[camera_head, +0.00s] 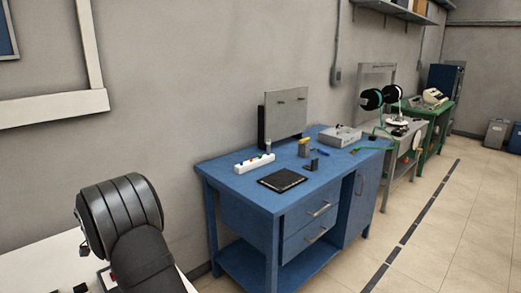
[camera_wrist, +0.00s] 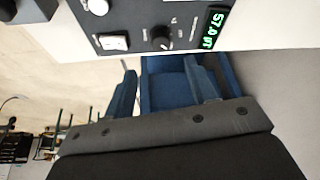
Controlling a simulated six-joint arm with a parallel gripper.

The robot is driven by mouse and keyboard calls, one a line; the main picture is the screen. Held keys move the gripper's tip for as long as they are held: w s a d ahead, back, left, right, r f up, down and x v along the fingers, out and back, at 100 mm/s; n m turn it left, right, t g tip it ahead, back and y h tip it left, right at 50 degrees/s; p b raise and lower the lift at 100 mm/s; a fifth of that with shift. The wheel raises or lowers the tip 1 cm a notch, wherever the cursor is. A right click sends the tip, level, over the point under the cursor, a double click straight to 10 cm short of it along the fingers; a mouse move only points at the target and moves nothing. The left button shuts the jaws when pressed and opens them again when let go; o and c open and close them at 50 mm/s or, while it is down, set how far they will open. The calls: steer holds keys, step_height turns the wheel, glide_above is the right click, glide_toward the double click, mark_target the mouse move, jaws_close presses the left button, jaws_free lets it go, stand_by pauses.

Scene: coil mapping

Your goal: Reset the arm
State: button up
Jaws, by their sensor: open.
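The head view shows my black arm (camera_head: 120,215) bent at the lower left, over a white table (camera_head: 50,262). The gripper itself is not seen there.
In the wrist view, a dark control panel (camera_wrist: 135,25) with a knob, a white switch and a lit green display (camera_wrist: 212,28) lies near the fingertips. A blue workbench (camera_head: 240,184) with tools, a white strip and a black pad (camera_head: 282,180) stands to the right, with clear floor (camera_head: 450,225) beyond.

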steer(key=x, duration=1)
steer(key=shift+w, duration=0.1)
steer(key=shift+r, duration=0.2)
